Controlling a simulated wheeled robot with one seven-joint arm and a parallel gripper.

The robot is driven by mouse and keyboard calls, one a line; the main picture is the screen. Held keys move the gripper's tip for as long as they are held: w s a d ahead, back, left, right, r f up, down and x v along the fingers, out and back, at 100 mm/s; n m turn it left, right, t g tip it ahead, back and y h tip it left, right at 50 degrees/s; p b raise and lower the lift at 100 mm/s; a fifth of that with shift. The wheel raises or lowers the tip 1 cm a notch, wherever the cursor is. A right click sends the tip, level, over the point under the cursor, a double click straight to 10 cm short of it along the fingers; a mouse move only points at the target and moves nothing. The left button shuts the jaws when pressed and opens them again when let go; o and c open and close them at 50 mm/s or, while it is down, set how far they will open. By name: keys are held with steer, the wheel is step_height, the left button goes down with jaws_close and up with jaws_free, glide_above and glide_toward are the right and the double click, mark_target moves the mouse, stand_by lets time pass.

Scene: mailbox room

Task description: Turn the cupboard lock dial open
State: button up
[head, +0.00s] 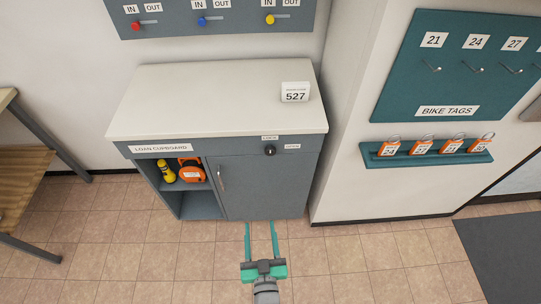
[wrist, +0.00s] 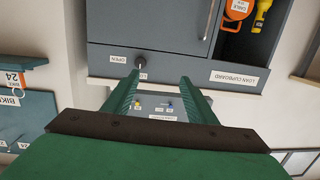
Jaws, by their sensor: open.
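The lock dial (head: 270,150) is a small dark round knob on the front band of the grey-blue loan cupboard (head: 262,186), above its shut door. A small label sits above the dial and another to its right. The wrist view, which is upside down, shows the dial (wrist: 141,62) with an OPEN label (wrist: 118,59) beside it. My gripper (head: 261,226) is open and empty, low in front of the cupboard and apart from the dial. In the wrist view, the dial appears just beyond the tip of one green finger.
An open shelf left of the door holds a yellow torch (head: 166,171) and an orange item (head: 192,170). A 527 sign (head: 295,92) stands on the cupboard top. The floor ahead is clear.

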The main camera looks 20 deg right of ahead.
steer(key=t+h, duration=0.1)
steer(key=h, duration=0.1)
glide_toward(270, 153)
steer(key=shift+m, duration=0.3)
steer(key=x, duration=0.9)
steer(key=c, duration=1)
